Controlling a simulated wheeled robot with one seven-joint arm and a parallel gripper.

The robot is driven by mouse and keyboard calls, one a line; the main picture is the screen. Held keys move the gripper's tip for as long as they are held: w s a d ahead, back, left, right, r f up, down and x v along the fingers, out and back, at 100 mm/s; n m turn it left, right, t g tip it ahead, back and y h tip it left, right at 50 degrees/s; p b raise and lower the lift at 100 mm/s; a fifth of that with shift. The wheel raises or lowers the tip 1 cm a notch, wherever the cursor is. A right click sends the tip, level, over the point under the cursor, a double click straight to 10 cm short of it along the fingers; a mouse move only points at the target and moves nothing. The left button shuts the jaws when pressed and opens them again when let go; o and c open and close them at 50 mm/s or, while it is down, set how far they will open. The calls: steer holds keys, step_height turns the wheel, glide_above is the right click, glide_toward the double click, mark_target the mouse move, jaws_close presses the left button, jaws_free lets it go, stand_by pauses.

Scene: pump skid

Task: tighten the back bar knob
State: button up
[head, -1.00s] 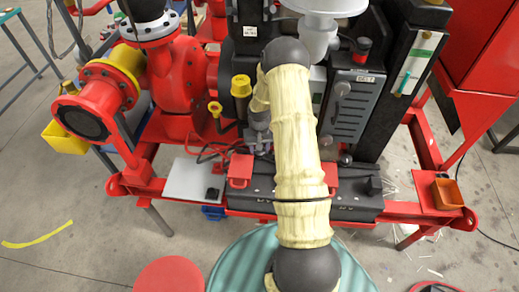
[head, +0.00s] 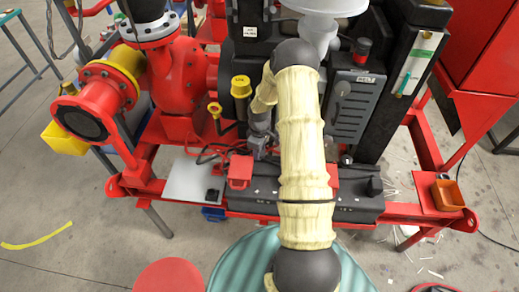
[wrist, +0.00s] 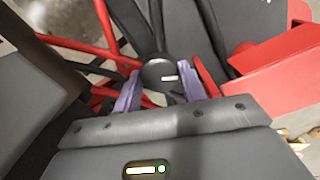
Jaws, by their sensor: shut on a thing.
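In the wrist view, a dark round knob (wrist: 160,74) with a small white mark on its face sits between the two purple fingertips of my gripper (wrist: 160,90). The gripper is shut on this knob, with one fingertip on each side. In the head view, my gripper (head: 262,146) is small and partly covered by my arm, just behind the dark box on the front of the skid. The held knob cannot be made out there. A black knob (head: 374,186) stands on the right end of that box, and the gripper is well apart from it.
The dark box (head: 270,200) has red blocks at its top. A red pump casing (head: 180,80) and a yellow cap (head: 241,86) stand to the left. A grey belt guard (head: 352,105) stands close on the right. Red and dark cables (head: 205,150) run beside the gripper.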

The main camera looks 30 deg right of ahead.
steer(key=shift+n, duration=1.3)
steer(key=o, duration=1)
step_height(320, 180, up, 17)
steer(key=shift+r+b, duration=0.2)
steer(key=shift+b, duration=0.55)
